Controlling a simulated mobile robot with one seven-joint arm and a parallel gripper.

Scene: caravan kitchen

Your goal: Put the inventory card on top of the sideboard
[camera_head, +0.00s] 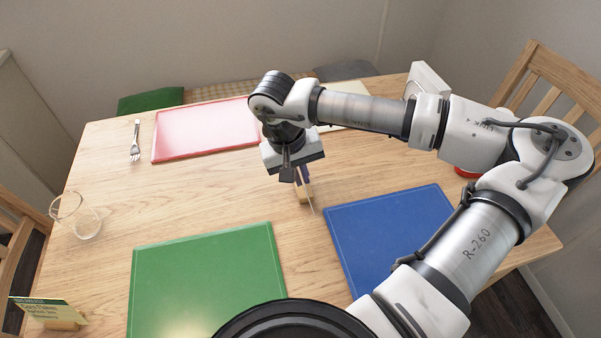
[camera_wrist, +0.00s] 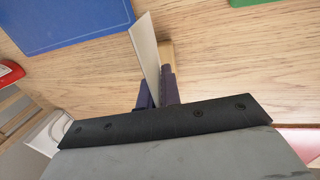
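My gripper (camera_head: 299,177) points down over the middle of the wooden table. A thin pale card (camera_wrist: 146,52), seen nearly edge-on, stands on a small wooden block (camera_wrist: 166,54) at the fingers. The block also shows just below my gripper in the head view (camera_head: 304,194). In the wrist view one dark finger is on each side of the card's lower end; whether they press on it is unclear. The card's face is hidden. Another printed card (camera_head: 48,309), green and cream on a wooden foot, stands at the lower left. I cannot tell which is the inventory card.
Green (camera_head: 205,285), blue (camera_head: 390,240) and red (camera_head: 207,128) mats lie on the table (camera_head: 190,205). A glass jug (camera_head: 85,222) and a fork (camera_head: 135,143) are at left. A pale cabinet edge (camera_head: 18,125), possibly the sideboard, shows at far left. Chairs surround the table.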

